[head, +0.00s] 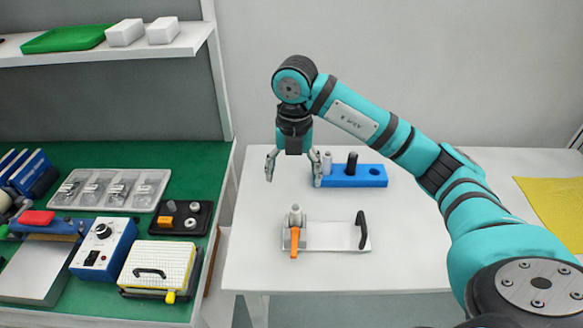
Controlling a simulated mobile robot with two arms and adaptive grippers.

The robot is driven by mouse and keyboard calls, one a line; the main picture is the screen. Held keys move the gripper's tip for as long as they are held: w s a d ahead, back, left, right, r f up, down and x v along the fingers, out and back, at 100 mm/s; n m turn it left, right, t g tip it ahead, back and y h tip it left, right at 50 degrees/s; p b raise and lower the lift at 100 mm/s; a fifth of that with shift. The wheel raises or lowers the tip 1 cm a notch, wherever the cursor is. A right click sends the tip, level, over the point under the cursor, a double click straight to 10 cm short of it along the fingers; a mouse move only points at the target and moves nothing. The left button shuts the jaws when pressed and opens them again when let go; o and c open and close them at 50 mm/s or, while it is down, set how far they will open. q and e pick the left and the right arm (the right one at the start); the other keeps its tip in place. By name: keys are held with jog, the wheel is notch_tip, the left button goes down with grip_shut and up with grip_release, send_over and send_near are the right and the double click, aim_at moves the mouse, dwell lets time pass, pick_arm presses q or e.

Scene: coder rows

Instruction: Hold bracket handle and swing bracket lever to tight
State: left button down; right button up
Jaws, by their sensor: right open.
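The bracket (335,238) is a light plate on the white table. A black handle (362,231) stands at its right end. An orange lever (294,243) is at its left end, below a grey knob-like post (295,215), and points toward the table's front edge. My right gripper (293,176) hangs pointing down above the table, behind the bracket's left end. Its fingers are spread and empty, apart from the bracket. The right finger shows close to a grey cylinder by the blue block; I cannot tell whether they touch. My left gripper is not in view.
A blue block (368,176) with a black peg (352,162) and a grey cylinder (327,163) stands behind the bracket. A green bench (150,156) at left holds a clear tray (111,188), a blue control box (103,247) and other items. The table's front and left areas are clear.

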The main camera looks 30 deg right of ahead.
aim_at(296, 221)
jog(key=f, duration=0.5)
jog(key=f+p, duration=0.1)
jog(key=f, duration=1.1)
jog(key=shift+s+d+f, duration=0.1)
jog(key=shift+d, duration=0.25)
jog(key=shift+c, duration=0.2)
